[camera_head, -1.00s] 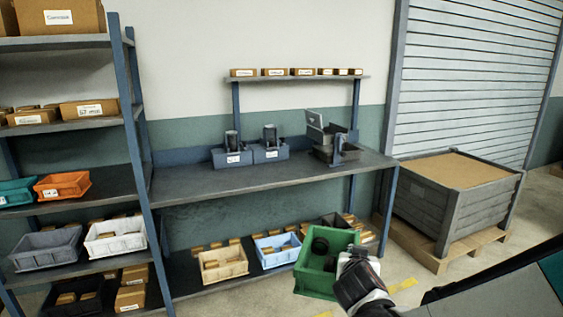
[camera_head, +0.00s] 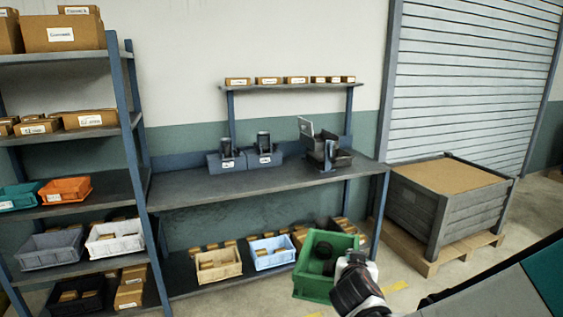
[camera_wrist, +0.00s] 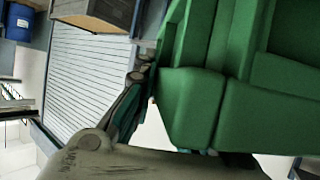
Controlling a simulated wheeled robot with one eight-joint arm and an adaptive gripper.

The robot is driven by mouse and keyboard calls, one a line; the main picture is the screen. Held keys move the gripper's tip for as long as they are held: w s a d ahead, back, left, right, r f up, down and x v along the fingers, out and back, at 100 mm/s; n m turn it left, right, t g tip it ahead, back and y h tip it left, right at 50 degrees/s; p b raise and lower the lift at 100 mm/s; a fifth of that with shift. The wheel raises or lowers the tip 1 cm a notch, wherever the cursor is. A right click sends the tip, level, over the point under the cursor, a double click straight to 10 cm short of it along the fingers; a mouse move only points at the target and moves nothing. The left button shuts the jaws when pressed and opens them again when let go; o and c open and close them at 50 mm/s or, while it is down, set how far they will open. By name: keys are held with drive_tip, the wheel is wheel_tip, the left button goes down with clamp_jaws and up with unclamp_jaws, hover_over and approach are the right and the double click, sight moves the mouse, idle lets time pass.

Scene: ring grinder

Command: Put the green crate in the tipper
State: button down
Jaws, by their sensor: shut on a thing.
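The green crate (camera_head: 312,286) hangs in the lower middle of the head view, in front of the workbench and below its top. Dark round parts lie inside it. My gripper (camera_head: 346,262) is shut on the crate's right side. In the wrist view the green crate (camera_wrist: 195,105) fills the upper right, close to the camera, and hides much of the fingers. What looks like the tipper (camera_head: 328,153), a dark grey tray with upright plates, stands on the right end of the workbench, apart from the crate.
The workbench (camera_head: 190,190) has two grey-blue bins (camera_head: 228,162) with dark cylinders left of the tipper. Below are a beige crate (camera_head: 218,266) and a light blue crate (camera_head: 272,252). A shelf rack stands left. A large grey box (camera_head: 455,215) on a pallet stands right.

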wheel_tip(320, 180, down, 3)
drive_tip(key=b, duration=0.3)
drive_tip(key=shift+f, duration=0.2)
drive_tip(key=shift+w+d+r, duration=0.2)
drive_tip(key=shift+d+r, duration=0.25)
drive_tip(key=shift+r, duration=0.15)
wheel_tip(320, 180, down, 3)
drive_tip(key=b, duration=0.3)
wheel_tip(320, 180, down, 3)
drive_tip(key=b, duration=0.3)
drive_tip(key=shift+r, duration=0.1)
